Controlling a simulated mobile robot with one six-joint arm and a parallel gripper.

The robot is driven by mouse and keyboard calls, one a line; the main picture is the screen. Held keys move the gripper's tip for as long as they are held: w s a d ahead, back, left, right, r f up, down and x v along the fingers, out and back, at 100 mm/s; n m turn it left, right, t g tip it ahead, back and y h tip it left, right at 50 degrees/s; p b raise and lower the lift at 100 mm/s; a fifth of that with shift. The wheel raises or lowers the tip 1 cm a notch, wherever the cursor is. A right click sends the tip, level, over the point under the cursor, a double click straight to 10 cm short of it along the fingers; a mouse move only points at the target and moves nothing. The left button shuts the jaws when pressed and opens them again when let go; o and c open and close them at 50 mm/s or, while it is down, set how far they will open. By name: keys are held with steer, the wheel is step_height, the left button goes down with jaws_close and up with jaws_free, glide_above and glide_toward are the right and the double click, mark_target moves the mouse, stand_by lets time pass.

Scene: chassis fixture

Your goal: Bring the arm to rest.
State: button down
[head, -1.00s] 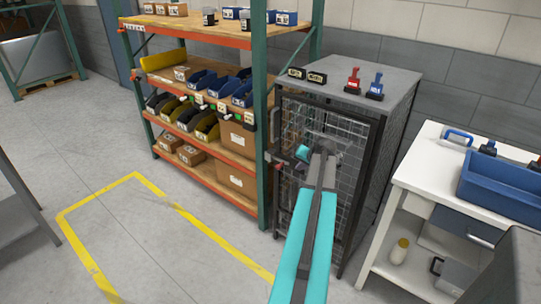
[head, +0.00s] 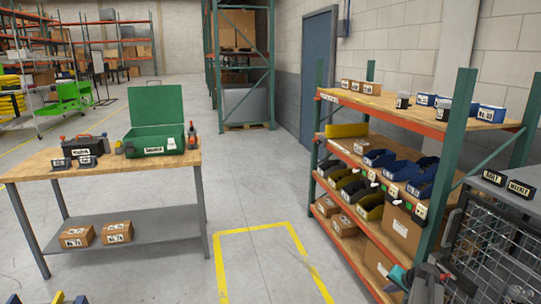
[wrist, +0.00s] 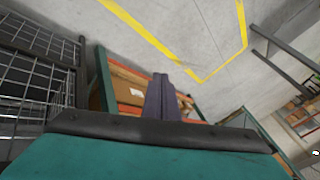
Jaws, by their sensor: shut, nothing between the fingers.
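My gripper (wrist: 161,88) shows in the wrist view with its dark fingers together and nothing between them. Beyond the fingers are a cardboard box, the shelving rack and the floor; I see no contact with them. In the head view only a teal and dark part of my arm (head: 425,284) shows at the bottom right, in front of the rack's lower right end and beside the mesh cage. The rest of the arm is outside that view.
The shelving rack (head: 430,118) with bins and boxes stands at right, next to the wire mesh cage (head: 490,250). A workbench (head: 40,166) with a green case (head: 155,140) stands at left. The floor between, with yellow marking (head: 222,262), is clear.

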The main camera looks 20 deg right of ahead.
steer(key=a+f+n+g+y, duration=0.1)
steer(key=a+f+n+g, duration=0.1)
steer(key=a+f, duration=0.8)
steer(key=a+f+n+g+y, duration=0.1)
steer(key=a+f+n+y, duration=0.15)
steer(key=a, duration=1.35)
steer(key=a+f+n+g, duration=0.2)
steer(key=a+f, duration=0.5)
steer(key=a, duration=0.6)
steer(key=s+a+f+n+g, duration=0.2)
steer(key=s+a+f, duration=0.2)
steer(key=s+a, duration=0.35)
steer(key=s+a+f+n+g, duration=0.2)
steer(key=s+a+f, duration=0.1)
steer(key=s+a, duration=0.5)
steer(key=s+d+n+g+h, duration=0.1)
steer(key=s+d+g+h, duration=0.1)
steer(key=s, duration=1.1)
steer(key=shift+s+r+g+h, duration=0.3)
steer(key=shift+g+h, duration=0.05)
steer(key=shift+g, duration=0.35)
